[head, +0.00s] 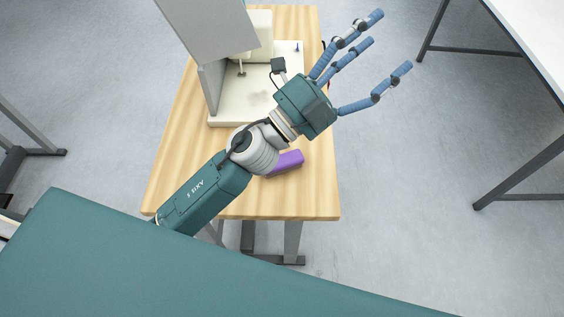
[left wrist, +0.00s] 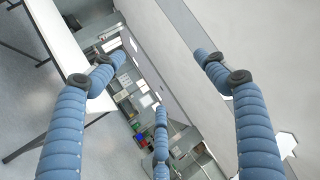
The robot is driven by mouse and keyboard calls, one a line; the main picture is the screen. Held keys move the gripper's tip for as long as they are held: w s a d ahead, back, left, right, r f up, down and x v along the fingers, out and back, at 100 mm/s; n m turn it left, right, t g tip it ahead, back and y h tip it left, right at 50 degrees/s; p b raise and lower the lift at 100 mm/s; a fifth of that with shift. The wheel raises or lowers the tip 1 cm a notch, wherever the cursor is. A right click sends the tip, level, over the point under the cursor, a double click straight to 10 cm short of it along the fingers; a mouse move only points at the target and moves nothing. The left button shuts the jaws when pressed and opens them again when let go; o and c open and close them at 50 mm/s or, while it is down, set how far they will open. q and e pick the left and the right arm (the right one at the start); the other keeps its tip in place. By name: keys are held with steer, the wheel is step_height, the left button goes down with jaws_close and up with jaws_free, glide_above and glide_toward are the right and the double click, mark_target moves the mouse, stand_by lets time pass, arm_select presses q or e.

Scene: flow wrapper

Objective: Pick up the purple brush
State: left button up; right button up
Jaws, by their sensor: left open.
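The purple brush (head: 287,163) lies on the wooden table (head: 300,205) in the head view, near the table's front right. Part of it is hidden beneath my left arm. My left gripper (head: 378,52) is open and empty, with its blue fingers spread. It is up and to the right of the brush, past the table's right edge, pointing away from the brush. In the left wrist view the spread fingers (left wrist: 160,105) have nothing between them, and the brush is not in that view. My right gripper is in neither view.
A cream machine (head: 228,118) with a grey panel (head: 210,40) stands on the back half of the table. A white table (head: 530,30) with dark legs is at the right. The table's front right is clear around the brush.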

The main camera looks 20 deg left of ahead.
arm_select(q)
steer(key=s+d+f+m+g+h, duration=0.1)
steer(key=s+d+m+g+h, duration=0.3)
steer(key=d+m+g, duration=0.5)
steer(key=m+g+y, duration=0.8)
steer(key=m+y, duration=0.4)
steer(key=y, duration=0.7)
glide_toward(282, 164)
steer(key=shift+w+a+f, duration=0.2)
steer(key=shift+w+a, duration=0.4)
steer(key=shift+w, duration=0.05)
steer(key=shift+y, duration=0.3)
step_height(282, 164, down, 5)
steer(key=shift+a+r+p, duration=0.2)
steer(key=shift+p, duration=0.35)
step_height(282, 164, down, 5)
steer(key=shift+w+r+p, duration=0.15)
steer(key=shift+p, duration=0.8)
steer(key=shift+f, duration=0.6)
steer(key=c, duration=1.4)
steer(key=shift+w+r, duration=0.1)
steer(key=shift+c, duration=0.2)
